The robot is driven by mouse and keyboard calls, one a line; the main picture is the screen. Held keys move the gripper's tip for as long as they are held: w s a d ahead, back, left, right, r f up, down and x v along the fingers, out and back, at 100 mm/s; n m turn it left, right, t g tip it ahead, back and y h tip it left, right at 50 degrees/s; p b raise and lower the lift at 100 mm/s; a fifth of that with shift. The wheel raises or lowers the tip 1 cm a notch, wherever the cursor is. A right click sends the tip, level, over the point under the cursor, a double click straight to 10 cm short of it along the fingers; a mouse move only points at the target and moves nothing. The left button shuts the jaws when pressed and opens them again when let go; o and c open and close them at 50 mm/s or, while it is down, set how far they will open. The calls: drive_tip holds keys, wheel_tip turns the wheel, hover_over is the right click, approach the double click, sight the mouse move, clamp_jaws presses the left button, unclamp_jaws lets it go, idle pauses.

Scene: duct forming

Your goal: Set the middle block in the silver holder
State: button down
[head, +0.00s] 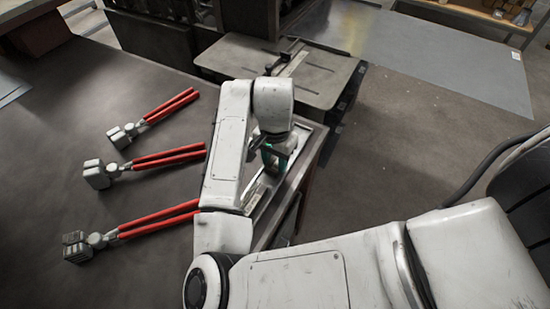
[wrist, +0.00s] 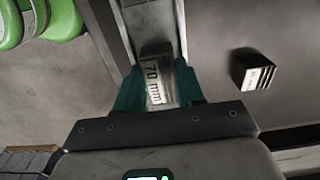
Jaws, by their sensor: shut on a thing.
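My gripper (wrist: 158,90) has its teal fingers shut on a grey block (wrist: 160,80) marked "70 mm". In the head view my gripper (head: 275,157) is low over the silver holder (head: 261,196), a long tray along the table's right edge. The holder (wrist: 152,18) also shows in the wrist view as a pale channel running up behind the block. Whether the block touches the holder's floor cannot be told. Another dark block (wrist: 253,70) with a small label stands apart to the right in the wrist view. My arm hides part of the holder in the head view.
Several red-handled hand tools, including a near one (head: 78,247), lie on the dark table (head: 60,180) at left. A metal bench (head: 290,70) stands behind. Green rounded objects (wrist: 50,18) show at the wrist view's top left.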

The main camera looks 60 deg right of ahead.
drive_tip(key=c, duration=0.6)
unclamp_jaws()
drive_tip(key=shift+r, duration=0.1)
wheel_tip(320, 180, up, 11)
drive_tip(key=shift+f, duration=0.2)
